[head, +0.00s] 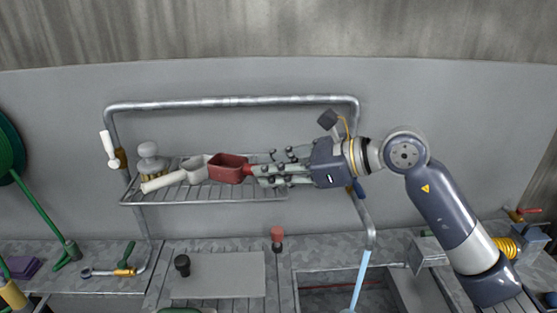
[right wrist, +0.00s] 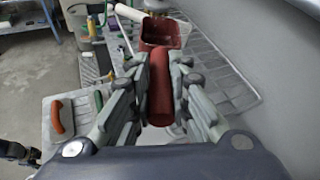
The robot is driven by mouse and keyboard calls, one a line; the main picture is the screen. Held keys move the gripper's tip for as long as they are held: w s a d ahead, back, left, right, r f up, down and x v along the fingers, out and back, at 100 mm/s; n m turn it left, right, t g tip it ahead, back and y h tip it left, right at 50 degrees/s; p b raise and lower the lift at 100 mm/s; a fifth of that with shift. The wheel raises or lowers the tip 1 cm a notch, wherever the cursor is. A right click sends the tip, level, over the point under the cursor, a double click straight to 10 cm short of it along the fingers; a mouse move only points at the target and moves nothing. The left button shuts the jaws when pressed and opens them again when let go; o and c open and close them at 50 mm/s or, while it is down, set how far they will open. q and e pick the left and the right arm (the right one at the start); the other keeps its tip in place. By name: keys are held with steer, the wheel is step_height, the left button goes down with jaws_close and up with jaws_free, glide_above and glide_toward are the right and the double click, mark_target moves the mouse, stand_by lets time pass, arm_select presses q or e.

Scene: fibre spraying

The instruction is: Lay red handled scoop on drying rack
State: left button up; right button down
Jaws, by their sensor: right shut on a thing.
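The red handled scoop (head: 228,168) has a dark red square cup and a red handle. My right gripper (head: 258,174) is shut on its handle, with the cup pointing left in the head view. In the right wrist view the scoop's cup (right wrist: 160,35) shows beyond the fingers, and its handle lies between the fingers of my right gripper (right wrist: 160,85). The drying rack (head: 200,193) is a wire shelf hung in a pipe frame at the wall. The scoop is over the rack; whether it touches the wires I cannot tell. My left gripper is not in view.
A white scoop (head: 193,168) and a grey-knobbed brush (head: 150,160) lie on the rack's left part, close to the red cup. The pipe frame (head: 235,102) rises behind. Below is a counter with a grey board (head: 225,275) and a sink.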

steer(key=w+d, duration=0.1)
steer(key=w, duration=0.1)
steer(key=w+d+p, duration=0.1)
steer(key=w, duration=0.1)
steer(key=w+d+p, duration=0.1)
steer(key=w, duration=0.1)
steer(key=shift+w+d+f, duration=0.1)
steer(key=shift+d+f, duration=0.1)
steer(key=f, duration=0.1)
steer(key=f+p, duration=0.1)
steer(key=w+f+p, duration=0.1)
steer(key=f, duration=0.1)
steer(key=shift+d, duration=0.3)
steer(key=shift+f, duration=0.15)
steer(key=c, duration=1.5)
jaws_free()
